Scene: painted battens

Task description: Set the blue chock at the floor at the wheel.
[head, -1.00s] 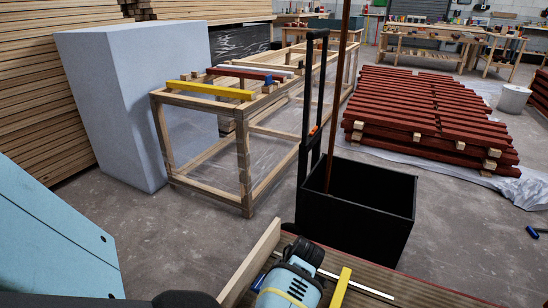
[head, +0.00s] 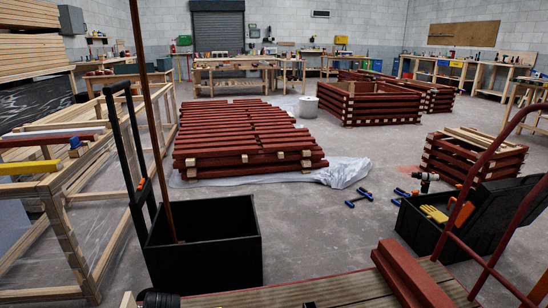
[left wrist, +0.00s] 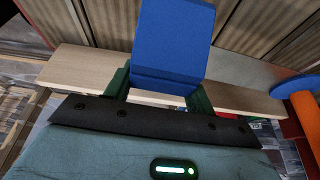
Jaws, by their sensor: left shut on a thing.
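The blue chock (left wrist: 175,42) is in the left wrist view, a blue block with a sloping face. My left gripper (left wrist: 158,92) is shut on it, with one green finger on each side of its near end. Behind it lie a pale wooden board (left wrist: 75,68) and a ribbed brown surface (left wrist: 255,35). I cannot tell whether the chock touches either. The chock and the left fingers do not show in the head view. No wheel can be made out for certain. My right gripper is in neither view.
A black bin (head: 205,245) stands left of centre by a plank deck (head: 335,292) carrying red battens (head: 410,275). A black case (head: 480,225) and a red tubular frame (head: 480,165) are at right. Blue-handled tools (head: 358,198) lie on mostly open floor.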

